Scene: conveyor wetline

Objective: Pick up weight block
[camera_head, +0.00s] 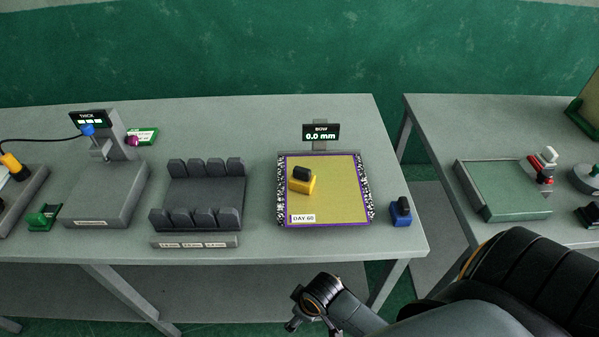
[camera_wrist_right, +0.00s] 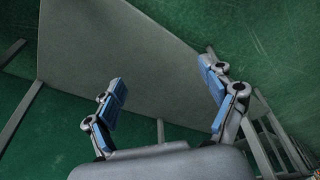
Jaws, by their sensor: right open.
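A yellow block with a black grip (camera_head: 301,181) sits on the yellow sheet of a square plate (camera_head: 330,214) marked "DAY 60". A blue block with a black top (camera_head: 401,212) stands on the table to the right of that plate. The frames do not say which one is the weight block. My right gripper (camera_head: 303,311) is in front of the table's front edge, apart from both blocks. In the right wrist view the right gripper (camera_wrist_right: 163,82) has its blue-padded fingers spread, with nothing between them. My left gripper is not in view.
A "BOW" display (camera_head: 321,132) reads 0.0 mm behind the plate. A dark slotted rack (camera_head: 205,190) and a "THICK" gauge stand (camera_head: 105,192) are to the left. A second table with a green tray (camera_head: 508,190) stands right, across a gap.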

